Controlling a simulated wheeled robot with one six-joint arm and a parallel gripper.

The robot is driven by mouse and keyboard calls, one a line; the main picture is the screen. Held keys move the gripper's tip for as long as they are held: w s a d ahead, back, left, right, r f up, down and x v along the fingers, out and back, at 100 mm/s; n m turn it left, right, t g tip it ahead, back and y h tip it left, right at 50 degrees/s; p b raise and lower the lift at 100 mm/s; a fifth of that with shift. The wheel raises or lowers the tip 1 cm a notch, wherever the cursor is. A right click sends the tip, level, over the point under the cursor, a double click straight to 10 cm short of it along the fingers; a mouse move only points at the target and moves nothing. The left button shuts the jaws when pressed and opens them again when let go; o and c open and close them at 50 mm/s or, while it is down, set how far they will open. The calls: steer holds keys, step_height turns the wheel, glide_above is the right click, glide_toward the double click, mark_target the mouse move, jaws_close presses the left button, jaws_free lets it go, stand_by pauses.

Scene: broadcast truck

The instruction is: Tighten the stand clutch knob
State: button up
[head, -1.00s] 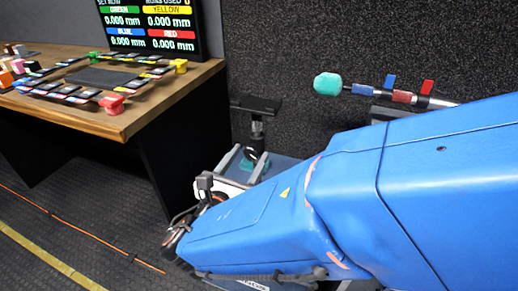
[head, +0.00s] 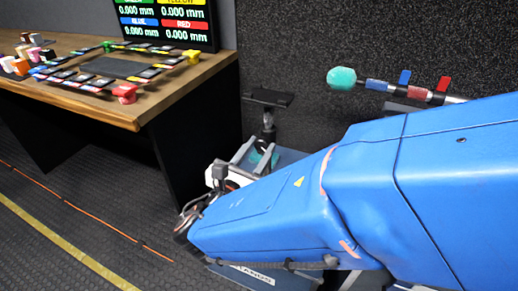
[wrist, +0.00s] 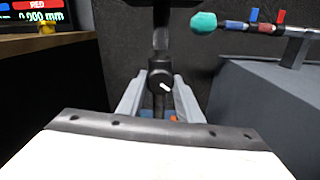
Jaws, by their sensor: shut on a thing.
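The clutch knob (wrist: 162,82) is a dark round knob with a white mark on its face, on the black post of the stand, in the middle of the wrist view. My gripper (wrist: 159,90) has its two grey fingers on either side of the knob and is shut on it. The white mark slants down to the right. In the head view, the stand (head: 268,99) shows its flat black top and post beside the desk. My gripper (head: 254,152) reaches its lower post there, and the knob is mostly hidden.
A wooden desk (head: 150,107) with coloured blocks and a dark screen (head: 168,28) stands on the left. A teal-tipped rod (head: 342,78) with blue and red clips sticks out at the right. A dark textured wall is close behind the stand.

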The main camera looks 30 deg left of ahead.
steer(key=m, duration=0.3)
steer(key=shift+m, duration=0.4)
steer(key=m, duration=0.3)
steer(key=shift+m, duration=0.4)
steer(key=m, duration=1.3)
steer(key=shift+m, duration=0.3)
steer(key=m, duration=0.6)
steer(key=shift+f+m, duration=0.1)
steer(key=shift+m, duration=0.3)
steer(key=o, duration=1)
steer(key=shift+o, duration=0.2)
